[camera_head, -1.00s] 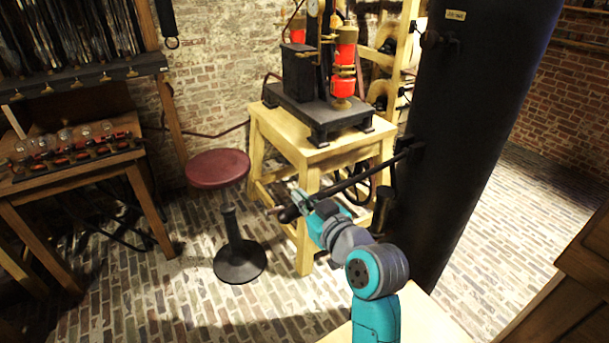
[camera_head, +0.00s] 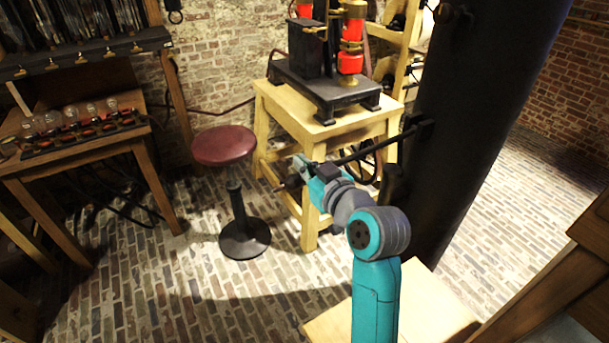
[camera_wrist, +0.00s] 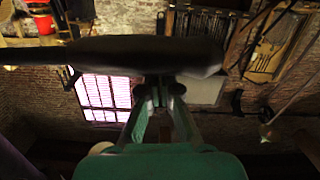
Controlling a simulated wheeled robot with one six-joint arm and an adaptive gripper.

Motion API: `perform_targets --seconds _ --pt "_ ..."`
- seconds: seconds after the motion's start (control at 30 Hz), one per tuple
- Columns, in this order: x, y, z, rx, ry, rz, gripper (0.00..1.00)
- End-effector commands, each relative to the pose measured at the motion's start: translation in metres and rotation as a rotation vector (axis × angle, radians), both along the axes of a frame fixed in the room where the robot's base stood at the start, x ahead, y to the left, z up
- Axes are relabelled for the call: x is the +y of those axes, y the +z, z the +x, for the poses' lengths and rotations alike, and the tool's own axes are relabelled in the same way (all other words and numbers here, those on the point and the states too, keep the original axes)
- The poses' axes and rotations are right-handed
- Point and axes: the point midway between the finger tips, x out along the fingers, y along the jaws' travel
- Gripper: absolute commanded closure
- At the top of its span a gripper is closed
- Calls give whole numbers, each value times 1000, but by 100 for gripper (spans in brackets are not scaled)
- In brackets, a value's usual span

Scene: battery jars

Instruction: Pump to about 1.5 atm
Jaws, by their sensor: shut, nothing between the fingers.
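A long dark lever (camera_head: 372,151) runs from a bracket on the big black cylinder (camera_head: 455,120) out to the left, sloping slightly down to a thicker handle end. My gripper (camera_head: 303,170) is at this handle end. In the wrist view the dark handle (camera_wrist: 130,48) crosses the picture just beyond my fingertips (camera_wrist: 160,93). The fingers are shut with nothing between them; whether they touch the handle I cannot tell. No pressure dial is readable in the current views.
A wooden stand (camera_head: 290,100) behind my gripper carries a black and red apparatus (camera_head: 325,70). A red-topped stool (camera_head: 225,145) stands left of my gripper. The brick floor (camera_head: 200,300) in front is clear.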

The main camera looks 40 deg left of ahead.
Motion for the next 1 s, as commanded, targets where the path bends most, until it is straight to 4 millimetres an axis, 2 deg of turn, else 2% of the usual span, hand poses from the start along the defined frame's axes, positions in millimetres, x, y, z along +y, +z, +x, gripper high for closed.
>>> perform_targets --seconds 0.03,0.3,0.5,0.7,1.0 --pt "-10 -3 -3 3 -5 -5 100" --pt "-53 4 -22 2 -6 -4 100" --pt "-76 8 -33 2 -4 -3 100" --pt "-84 9 -37 2 -3 -2 100" --pt "-84 10 -37 2 -2 -2 100"
